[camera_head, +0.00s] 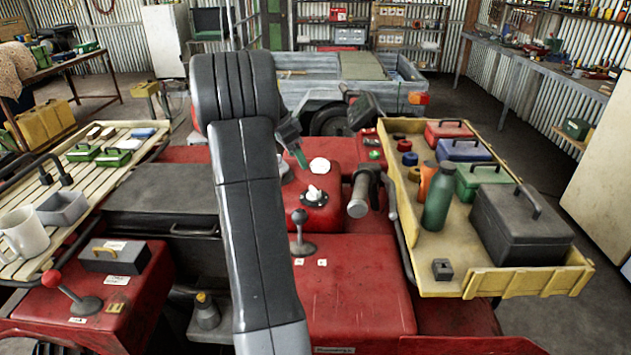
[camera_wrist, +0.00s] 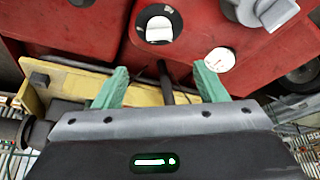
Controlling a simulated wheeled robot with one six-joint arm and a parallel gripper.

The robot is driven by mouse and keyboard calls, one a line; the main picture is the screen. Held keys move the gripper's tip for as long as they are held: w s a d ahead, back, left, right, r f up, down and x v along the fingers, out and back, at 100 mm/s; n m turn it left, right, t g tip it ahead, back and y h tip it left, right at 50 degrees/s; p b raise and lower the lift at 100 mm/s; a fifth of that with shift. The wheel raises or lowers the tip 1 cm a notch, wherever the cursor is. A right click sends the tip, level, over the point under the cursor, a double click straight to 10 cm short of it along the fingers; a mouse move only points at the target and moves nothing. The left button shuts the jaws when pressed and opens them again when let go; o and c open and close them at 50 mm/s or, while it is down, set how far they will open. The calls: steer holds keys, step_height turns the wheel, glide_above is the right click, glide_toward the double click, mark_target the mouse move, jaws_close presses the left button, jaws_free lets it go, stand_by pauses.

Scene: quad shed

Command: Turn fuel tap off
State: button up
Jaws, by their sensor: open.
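The fuel tap appears to be the white knob on a black round plate (camera_head: 315,195), set in the red body of the quad just right of my arm. In the wrist view, a black disc with a white piece (camera_wrist: 158,28), above the gap between the fingers, looks like the same tap. Which way its lever points is unclear. My gripper (camera_wrist: 158,82) is open and empty, with two green fingers apart. In the head view its green fingertip (camera_head: 300,158) hangs above and beyond the tap, not touching it.
A round white gauge (camera_head: 319,166) lies just beyond the tap and shows in the wrist view (camera_wrist: 219,60). A grey knob (camera_wrist: 262,10) is at the wrist view's top right. A black-knobbed lever (camera_head: 300,228) stands nearer. A yellow tray (camera_head: 440,283) with bottles and boxes is right.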

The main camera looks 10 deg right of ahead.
mark_target(314, 189)
steer(key=p+x, duration=0.2)
steer(key=x, duration=1.1)
steer(key=shift+d+f, duration=0.15)
steer(key=shift+f, duration=0.15)
steer(key=c, duration=1)
